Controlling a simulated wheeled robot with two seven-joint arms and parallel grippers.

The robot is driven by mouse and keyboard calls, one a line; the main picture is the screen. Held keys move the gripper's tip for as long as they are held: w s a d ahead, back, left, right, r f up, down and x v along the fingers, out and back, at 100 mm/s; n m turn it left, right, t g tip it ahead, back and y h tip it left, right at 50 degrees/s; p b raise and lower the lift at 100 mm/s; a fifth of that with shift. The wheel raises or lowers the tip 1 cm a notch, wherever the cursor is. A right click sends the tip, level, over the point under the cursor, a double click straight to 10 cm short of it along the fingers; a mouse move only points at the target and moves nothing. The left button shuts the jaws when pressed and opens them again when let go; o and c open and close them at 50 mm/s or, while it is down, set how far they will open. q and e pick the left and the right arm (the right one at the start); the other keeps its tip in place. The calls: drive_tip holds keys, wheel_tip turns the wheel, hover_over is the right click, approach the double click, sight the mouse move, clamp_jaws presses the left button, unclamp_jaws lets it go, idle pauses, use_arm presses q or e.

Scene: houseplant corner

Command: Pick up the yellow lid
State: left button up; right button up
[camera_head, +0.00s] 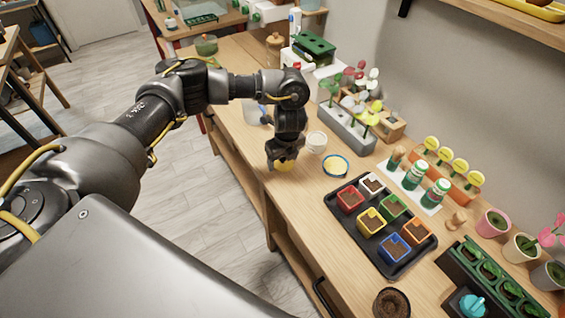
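A small round yellow lid (284,167) lies at the left edge of the wooden bench, partly hidden by my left gripper. My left gripper (283,158) points down right over the lid, with its fingertips at or very close to it. I cannot tell whether the fingers are closed on it or only around it. My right gripper is not in view.
A white cup (316,142) and a blue-rimmed dish (335,166) stand just right of the gripper. A black tray (366,247) of coloured pots lies nearer. A grey planter (347,131) stands behind. Bare bench shows left of the tray.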

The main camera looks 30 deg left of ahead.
use_arm(q)
drive_tip(key=c, duration=0.6)
drive_tip(key=shift+r, duration=0.1)
